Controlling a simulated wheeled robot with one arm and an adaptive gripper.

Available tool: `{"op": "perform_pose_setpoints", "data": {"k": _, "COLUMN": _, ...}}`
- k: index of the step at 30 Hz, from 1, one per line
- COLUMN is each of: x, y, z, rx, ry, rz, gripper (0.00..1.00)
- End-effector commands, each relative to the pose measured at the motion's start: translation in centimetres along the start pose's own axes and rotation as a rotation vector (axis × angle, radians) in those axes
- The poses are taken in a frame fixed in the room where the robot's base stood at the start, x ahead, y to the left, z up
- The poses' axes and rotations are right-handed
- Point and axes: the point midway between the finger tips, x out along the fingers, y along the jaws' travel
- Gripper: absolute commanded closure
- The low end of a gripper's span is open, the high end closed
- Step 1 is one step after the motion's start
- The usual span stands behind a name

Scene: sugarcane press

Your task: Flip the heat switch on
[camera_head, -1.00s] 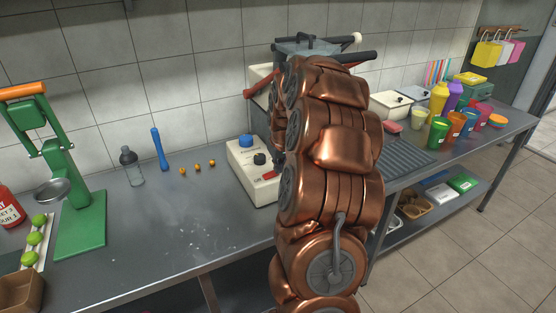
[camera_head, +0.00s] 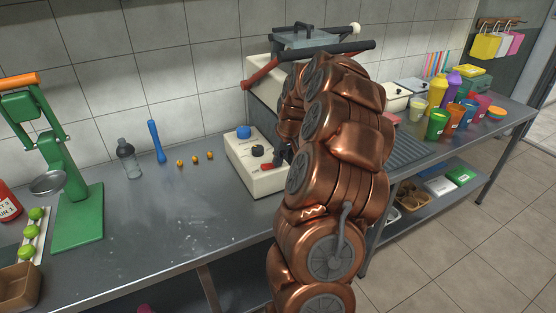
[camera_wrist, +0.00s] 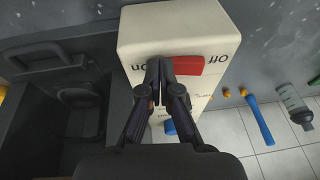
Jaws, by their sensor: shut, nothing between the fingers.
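The heat switch is a red rocker (camera_wrist: 190,65) on a cream control box (camera_wrist: 205,25) in the wrist view. "Off" is printed at its right end and "On" at the left. The red part reaches toward the "Off" side. My gripper (camera_wrist: 160,66) is shut and empty, its fingertips at the left part of the switch and hiding that end. I cannot tell whether they touch it. In the head view the red switch (camera_head: 267,166) shows on the near part of the box (camera_head: 259,184), with my dark gripper (camera_head: 281,154) just right of it, partly hidden by my arm.
The box also has a black knob (camera_head: 257,150) and a blue knob (camera_head: 243,132). A press with a red handle (camera_head: 260,75) stands behind my arm.

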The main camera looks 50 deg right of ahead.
Motion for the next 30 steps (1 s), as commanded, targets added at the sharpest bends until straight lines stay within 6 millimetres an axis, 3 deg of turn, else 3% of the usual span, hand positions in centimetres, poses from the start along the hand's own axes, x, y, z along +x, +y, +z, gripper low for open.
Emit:
{"op": "perform_pose_setpoints", "data": {"k": 25, "x": -0.7, "y": -1.5, "z": -0.2, "rx": 0.000, "ry": 0.001, "rz": 0.001, "gripper": 1.00}}
{"op": "perform_pose_setpoints", "data": {"k": 30, "x": -1.8, "y": -1.4, "z": -0.7, "rx": -0.001, "ry": 0.005, "rz": 0.002, "gripper": 1.00}}
